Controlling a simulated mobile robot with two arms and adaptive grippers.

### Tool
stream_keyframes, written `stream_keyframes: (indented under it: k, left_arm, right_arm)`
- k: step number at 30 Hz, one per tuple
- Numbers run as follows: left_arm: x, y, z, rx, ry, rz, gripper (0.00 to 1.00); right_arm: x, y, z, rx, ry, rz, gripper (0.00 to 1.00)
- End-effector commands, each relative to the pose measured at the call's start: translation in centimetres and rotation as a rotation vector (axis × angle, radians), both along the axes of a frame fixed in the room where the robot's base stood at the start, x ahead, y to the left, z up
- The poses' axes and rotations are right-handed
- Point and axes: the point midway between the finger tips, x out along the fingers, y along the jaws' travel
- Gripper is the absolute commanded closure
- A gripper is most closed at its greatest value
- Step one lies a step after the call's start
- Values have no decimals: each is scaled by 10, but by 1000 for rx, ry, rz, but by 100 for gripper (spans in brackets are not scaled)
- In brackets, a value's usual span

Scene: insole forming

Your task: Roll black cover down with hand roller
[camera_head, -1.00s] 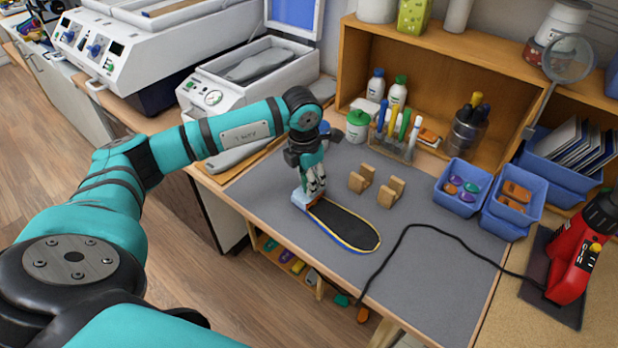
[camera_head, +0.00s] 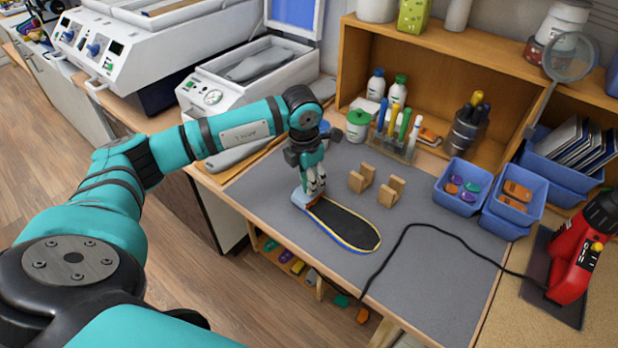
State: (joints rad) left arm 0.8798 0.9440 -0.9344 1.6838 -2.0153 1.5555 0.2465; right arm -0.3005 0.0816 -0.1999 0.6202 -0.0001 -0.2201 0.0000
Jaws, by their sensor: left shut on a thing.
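The insole with the black cover (camera_head: 345,224) lies flat on the grey mat, with a yellow and blue edge showing around it. My left gripper (camera_head: 312,190) points down at the insole's upper-left end. It is shut on the hand roller, which is mostly hidden by the fingers. A pale blue-white piece (camera_head: 300,198) shows at that end, beside the fingertips; I cannot tell whether it is part of the roller or of the insole. My right gripper is out of view.
Two small wooden blocks (camera_head: 361,178) (camera_head: 391,192) stand empty behind the insole. Blue bins (camera_head: 463,203) with small coloured pieces stand to the right. A black cable (camera_head: 440,227) runs to a red tool (camera_head: 575,265). The mat (camera_head: 430,290) is clear in front of the cable.

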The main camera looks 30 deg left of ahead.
Motion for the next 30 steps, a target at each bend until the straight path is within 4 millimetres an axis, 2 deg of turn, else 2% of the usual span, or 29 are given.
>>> stream_keyframes:
  k: [30]
  left_arm:
    - [-1, 0, -3, 1, 3, 0, 98]
  right_arm:
    - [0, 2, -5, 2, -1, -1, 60]
